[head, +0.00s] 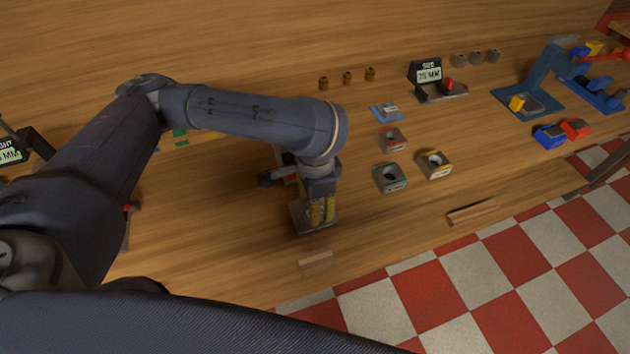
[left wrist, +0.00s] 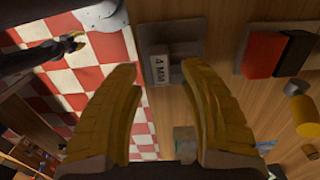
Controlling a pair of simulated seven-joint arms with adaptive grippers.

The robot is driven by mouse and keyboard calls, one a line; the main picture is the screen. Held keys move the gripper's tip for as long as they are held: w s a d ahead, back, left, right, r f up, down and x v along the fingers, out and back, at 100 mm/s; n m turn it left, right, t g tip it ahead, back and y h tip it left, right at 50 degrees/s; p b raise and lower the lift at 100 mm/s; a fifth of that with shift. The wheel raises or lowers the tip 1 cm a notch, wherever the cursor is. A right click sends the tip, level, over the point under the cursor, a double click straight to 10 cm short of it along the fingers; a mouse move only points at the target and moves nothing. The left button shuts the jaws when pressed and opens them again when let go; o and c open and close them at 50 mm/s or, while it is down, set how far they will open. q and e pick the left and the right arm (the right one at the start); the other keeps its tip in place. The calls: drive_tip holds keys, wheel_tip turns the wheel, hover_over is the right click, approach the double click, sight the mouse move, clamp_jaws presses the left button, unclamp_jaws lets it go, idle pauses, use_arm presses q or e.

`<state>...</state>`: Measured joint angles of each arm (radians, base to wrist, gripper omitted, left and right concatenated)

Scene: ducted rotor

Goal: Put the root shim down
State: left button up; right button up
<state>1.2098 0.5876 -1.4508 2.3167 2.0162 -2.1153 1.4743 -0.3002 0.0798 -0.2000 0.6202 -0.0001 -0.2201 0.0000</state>
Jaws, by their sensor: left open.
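My left gripper (head: 322,218) points down over a grey plate (head: 300,216) near the table's front edge. In the left wrist view its yellow fingers (left wrist: 160,72) are open and spread apart. Between and just beyond the fingertips lies a small grey block with a white "4 MM" label, which looks like the root shim (left wrist: 161,66). It rests at the grey plate (left wrist: 168,34), and I see a gap on both sides of it. In the head view the shim is hidden by the gripper. What looks like my right gripper (left wrist: 73,42), dark with a yellow tip, shows over the floor.
Nearby stand green (head: 390,177), yellow (head: 434,164) and red (head: 392,139) marked blocks with holes. A wooden strip (head: 472,213) and a small wooden piece (head: 316,262) lie along the front edge. A display reading "MM" (head: 428,75) stands farther back.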

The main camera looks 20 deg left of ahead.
use_arm(q)
wheel_tip(320, 180, up, 9)
idle(0.7)
idle(0.4)
